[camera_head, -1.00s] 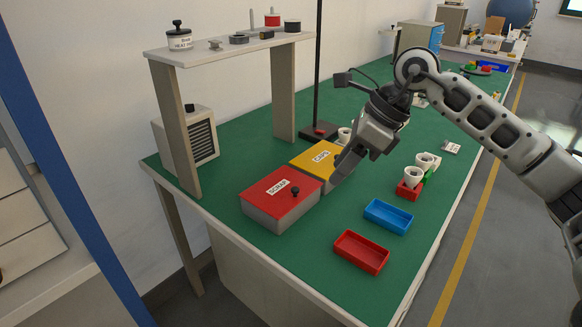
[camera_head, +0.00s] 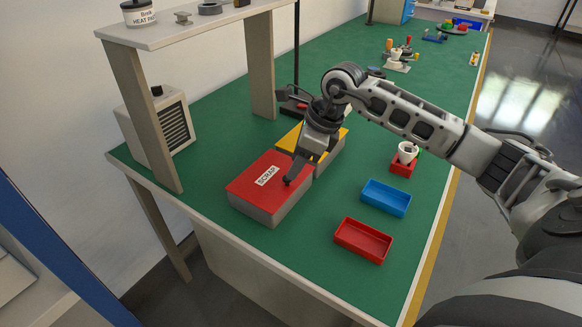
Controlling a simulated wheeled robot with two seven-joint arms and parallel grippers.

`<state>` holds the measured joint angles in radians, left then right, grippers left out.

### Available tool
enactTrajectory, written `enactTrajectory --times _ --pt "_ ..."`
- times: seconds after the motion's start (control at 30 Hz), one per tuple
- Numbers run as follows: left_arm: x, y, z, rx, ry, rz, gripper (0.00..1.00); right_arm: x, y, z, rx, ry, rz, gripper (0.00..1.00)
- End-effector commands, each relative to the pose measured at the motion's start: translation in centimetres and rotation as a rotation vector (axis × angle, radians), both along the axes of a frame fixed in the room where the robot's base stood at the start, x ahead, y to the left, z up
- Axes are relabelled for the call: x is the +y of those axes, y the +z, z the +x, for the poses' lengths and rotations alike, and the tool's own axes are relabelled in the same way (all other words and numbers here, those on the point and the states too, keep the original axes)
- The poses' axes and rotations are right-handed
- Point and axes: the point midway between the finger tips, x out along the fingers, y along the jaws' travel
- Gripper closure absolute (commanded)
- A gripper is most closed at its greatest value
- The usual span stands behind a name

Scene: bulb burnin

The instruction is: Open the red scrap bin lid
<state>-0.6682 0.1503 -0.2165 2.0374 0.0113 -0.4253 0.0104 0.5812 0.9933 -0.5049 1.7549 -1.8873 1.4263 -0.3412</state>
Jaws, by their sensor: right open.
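The red scrap bin (camera_head: 262,198) stands on the green bench, its red lid down flat with a white SCRAP label. In the head view my right gripper (camera_head: 291,180) points down at the lid's right part, where the dark knob was visible earlier. The fingers hide the knob, and I cannot tell whether they touch it. The right gripper is open. My left gripper is not in view.
A yellow-lidded bin (camera_head: 292,138) stands right behind the scrap bin, partly hidden by my right gripper. An empty blue tray (camera_head: 386,198) and an empty red tray (camera_head: 362,241) lie to the right. A shelf (camera_head: 140,110) rises behind at the left.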

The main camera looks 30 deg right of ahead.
Motion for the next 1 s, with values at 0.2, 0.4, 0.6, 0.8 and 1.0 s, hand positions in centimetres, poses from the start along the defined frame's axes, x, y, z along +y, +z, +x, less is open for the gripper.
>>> enactTrajectory --times 0.2,0.4,0.6,0.8,1.0 --pt "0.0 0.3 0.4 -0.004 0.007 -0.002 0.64 0.8 -2.6 0.8 0.001 0.001 0.001 0.59" --pt "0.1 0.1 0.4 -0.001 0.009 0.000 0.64 1.0 -3.4 1.0 -0.001 0.001 0.000 0.59" --pt "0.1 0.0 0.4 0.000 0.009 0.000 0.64 1.0 -3.4 1.0 0.000 0.001 0.000 0.59" --pt "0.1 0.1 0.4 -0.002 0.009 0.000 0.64 1.0 -3.3 1.0 0.000 0.001 0.000 1.00" --pt "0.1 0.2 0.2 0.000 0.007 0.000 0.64 1.2 -3.2 1.1 0.003 0.004 -0.001 1.00"
